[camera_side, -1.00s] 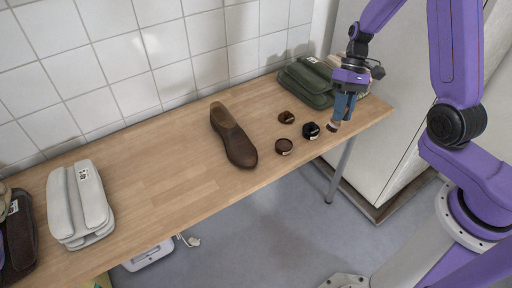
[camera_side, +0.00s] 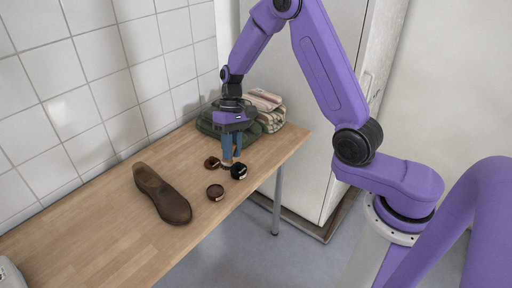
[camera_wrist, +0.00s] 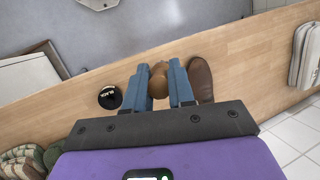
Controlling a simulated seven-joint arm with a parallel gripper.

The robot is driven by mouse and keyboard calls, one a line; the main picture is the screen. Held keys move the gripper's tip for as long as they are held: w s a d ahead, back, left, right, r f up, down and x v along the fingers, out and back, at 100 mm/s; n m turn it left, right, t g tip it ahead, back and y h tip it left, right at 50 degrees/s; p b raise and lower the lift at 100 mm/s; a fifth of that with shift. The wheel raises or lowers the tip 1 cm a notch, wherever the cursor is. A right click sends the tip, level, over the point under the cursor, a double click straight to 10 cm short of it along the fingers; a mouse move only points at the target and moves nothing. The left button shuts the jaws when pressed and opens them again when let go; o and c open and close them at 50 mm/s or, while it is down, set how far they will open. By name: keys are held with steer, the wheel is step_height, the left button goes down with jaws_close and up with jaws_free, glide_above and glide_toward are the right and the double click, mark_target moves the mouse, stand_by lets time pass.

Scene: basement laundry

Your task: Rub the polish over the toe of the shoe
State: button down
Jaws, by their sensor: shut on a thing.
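The brown leather shoe (camera_side: 162,195) lies on the wooden table, its toe towards the front edge; part of it shows beside my right finger in the wrist view (camera_wrist: 201,78). The tool's working end is mostly hidden.
Dark green folded cloth (camera_side: 208,122) and striped folded cloth (camera_side: 266,108) lie at the table's far end, close behind my gripper. A tiled wall (camera_side: 120,75) bounds the back. A pale cabinet (camera_side: 325,190) stands right.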

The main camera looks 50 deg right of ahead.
steer(key=w+a+t+h, duration=0.1)
steer(key=w+a, duration=0.3)
steer(key=a, duration=0.4)
steer(key=w+a+t, duration=0.1)
steer(key=w+a, duration=0.4)
steer(key=a, duration=0.4)
steer(key=shift+m, duration=0.3)
steer(key=shift+s+f, duration=0.15)
steer(key=shift+f, duration=1.2)
steer(key=shift+s+f, duration=0.1)
steer(key=shift+f, duration=1.2)
steer(key=shift+d+r, duration=0.1)
steer(key=shift+r, duration=0.05)
